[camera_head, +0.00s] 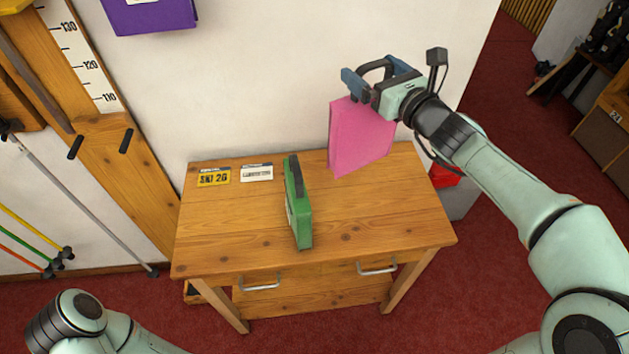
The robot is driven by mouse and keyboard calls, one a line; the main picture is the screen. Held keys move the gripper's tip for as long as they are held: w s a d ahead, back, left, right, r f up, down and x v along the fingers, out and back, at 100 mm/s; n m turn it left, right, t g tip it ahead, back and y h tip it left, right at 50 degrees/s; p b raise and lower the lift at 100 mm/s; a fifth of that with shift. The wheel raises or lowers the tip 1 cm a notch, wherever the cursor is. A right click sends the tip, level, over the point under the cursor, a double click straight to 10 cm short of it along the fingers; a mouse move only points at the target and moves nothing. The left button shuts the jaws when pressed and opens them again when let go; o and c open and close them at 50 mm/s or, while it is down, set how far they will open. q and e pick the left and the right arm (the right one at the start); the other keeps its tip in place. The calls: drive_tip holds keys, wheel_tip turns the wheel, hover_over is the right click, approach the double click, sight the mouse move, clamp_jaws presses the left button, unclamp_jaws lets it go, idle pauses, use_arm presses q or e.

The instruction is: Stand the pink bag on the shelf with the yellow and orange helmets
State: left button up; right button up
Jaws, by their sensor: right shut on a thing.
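The pink bag (360,137) is a flat upright piece at the back right of the wooden table. My right gripper (371,94) is shut on it at its top edge. The bag hangs below the jaws, and I cannot tell whether its lower edge touches the tabletop. My left arm shows at the bottom left, but its gripper is out of the picture. No shelf with yellow and orange helmets is in view.
A green case (298,205) with a dark handle stands upright on the wooden table (370,215). Two labels, yellow (214,177) and white (257,172), lie at the back left. A purple object (150,15) is on the wall. Ski poles lean at left. A red-topped bin (450,190) stands right.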

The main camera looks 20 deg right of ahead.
drive_tip(key=b, duration=0.2)
hover_over(368, 155)
drive_tip(key=w, duration=0.2)
wheel_tip(368, 155, down, 8)
drive_tip(key=shift+s+f, duration=0.1)
drive_tip(key=shift+f, duration=0.05)
drive_tip(key=f, duration=0.4)
drive_tip(key=f+b, duration=0.1)
drive_tip(key=f, duration=0.1)
drive_tip(key=shift+w+a+f, duration=0.1)
drive_tip(key=shift+w+f, duration=0.05)
drive_tip(key=shift+w, duration=0.15)
drive_tip(key=shift+f+b, duration=0.3)
drive_tip(key=shift+f, duration=2.15)
use_arm(q)
drive_tip(key=s+f, duration=0.4)
drive_tip(key=f, duration=0.1)
drive_tip(key=shift+g, duration=0.3)
drive_tip(key=shift+s, duration=0.1)
use_arm(e)
drive_tip(key=shift+f, duration=0.2)
use_arm(q)
drive_tip(key=shift+s+f, duration=0.1)
use_arm(e)
drive_tip(key=o, duration=1.6)
drive_tip(key=shift+s, duration=0.1)
